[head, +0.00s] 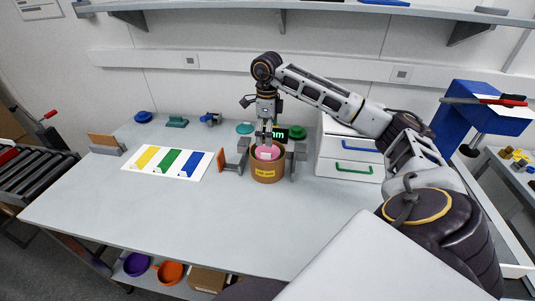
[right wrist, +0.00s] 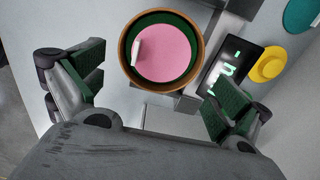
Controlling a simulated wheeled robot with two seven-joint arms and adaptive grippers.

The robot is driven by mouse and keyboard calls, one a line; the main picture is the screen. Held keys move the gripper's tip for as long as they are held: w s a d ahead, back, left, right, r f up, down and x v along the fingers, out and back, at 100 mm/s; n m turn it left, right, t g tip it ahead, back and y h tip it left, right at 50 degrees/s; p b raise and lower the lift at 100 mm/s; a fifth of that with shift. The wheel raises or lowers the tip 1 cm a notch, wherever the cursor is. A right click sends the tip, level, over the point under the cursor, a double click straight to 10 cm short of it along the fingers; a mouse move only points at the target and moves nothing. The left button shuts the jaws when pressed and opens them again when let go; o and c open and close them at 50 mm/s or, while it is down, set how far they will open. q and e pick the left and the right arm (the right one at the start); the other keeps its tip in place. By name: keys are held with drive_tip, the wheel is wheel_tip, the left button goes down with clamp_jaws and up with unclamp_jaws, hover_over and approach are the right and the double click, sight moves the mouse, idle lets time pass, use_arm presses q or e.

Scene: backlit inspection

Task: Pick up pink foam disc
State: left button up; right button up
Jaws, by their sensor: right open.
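The pink foam disc (head: 270,153) lies inside a round brown container (head: 269,178) with a yellow label on the bench. In the right wrist view the disc (right wrist: 172,58) lies flat within the container's brown rim (right wrist: 123,52), with dark green around it. A small white tab stands on its left part. My right gripper (head: 266,139) points down over the container. In the right wrist view its green-padded fingers (right wrist: 155,90) are wide apart with nothing between them, and the container shows beyond them. My left gripper is not in view.
Grey blocks (head: 298,160) flank the container. An orange-faced piece (head: 222,160) stands to its left, and a lit display (right wrist: 230,72) stands close by. A colour-striped sheet (head: 168,161) lies left; a white drawer unit (head: 349,158) stands right. The bench front is clear.

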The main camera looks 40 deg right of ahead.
sight(268, 151)
drive_tip(key=shift+f, duration=1.9)
drive_tip(key=shift+d+f+p, duration=0.1)
drive_tip(key=shift+f+p, duration=0.2)
drive_tip(key=shift+f, duration=1.4)
drive_tip(key=c, duration=0.6)
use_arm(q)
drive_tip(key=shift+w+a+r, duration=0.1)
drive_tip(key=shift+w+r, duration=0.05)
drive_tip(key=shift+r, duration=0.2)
